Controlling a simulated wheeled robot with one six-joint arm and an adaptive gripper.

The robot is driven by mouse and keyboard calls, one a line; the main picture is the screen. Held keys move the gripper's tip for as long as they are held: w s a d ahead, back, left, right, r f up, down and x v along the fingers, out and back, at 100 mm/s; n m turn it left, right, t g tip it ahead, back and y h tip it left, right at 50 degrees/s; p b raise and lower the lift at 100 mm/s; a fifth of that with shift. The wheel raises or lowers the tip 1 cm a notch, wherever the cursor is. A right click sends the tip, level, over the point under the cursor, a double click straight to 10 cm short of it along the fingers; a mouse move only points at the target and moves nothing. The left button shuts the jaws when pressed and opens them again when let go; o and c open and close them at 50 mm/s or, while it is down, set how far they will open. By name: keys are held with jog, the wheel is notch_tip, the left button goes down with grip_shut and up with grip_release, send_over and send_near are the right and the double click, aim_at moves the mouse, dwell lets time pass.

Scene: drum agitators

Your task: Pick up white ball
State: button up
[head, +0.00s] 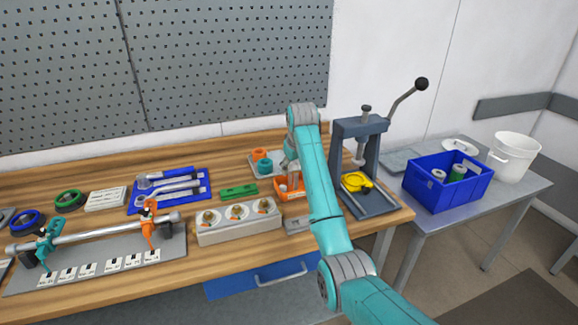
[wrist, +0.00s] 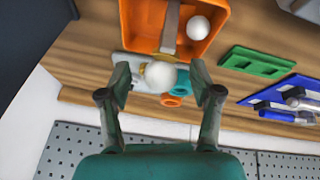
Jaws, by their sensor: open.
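A white ball (wrist: 160,75) shows between the two fingers of my gripper (wrist: 159,78) in the wrist view. My gripper is open, with a gap on both sides of this ball. The ball is at the end of a flat grey-brown strip (wrist: 169,30) that crosses the rim of an orange bin (wrist: 141,20); I cannot tell whether they touch. A second white ball (wrist: 199,27) lies inside the bin. In the head view, my gripper (head: 291,172) is over the orange bin (head: 292,194) on the wooden bench, and the balls are mostly hidden.
A grey plate with teal and orange rings (head: 263,166) lies behind the bin. A green block (head: 239,191) and a blue tool tray (head: 188,205) are to the left. A grey press (head: 370,135) stands close on the right. A pale block with round fittings (head: 240,232) is in front.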

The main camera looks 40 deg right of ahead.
grip_shut()
jog(key=shift+r, duration=0.1)
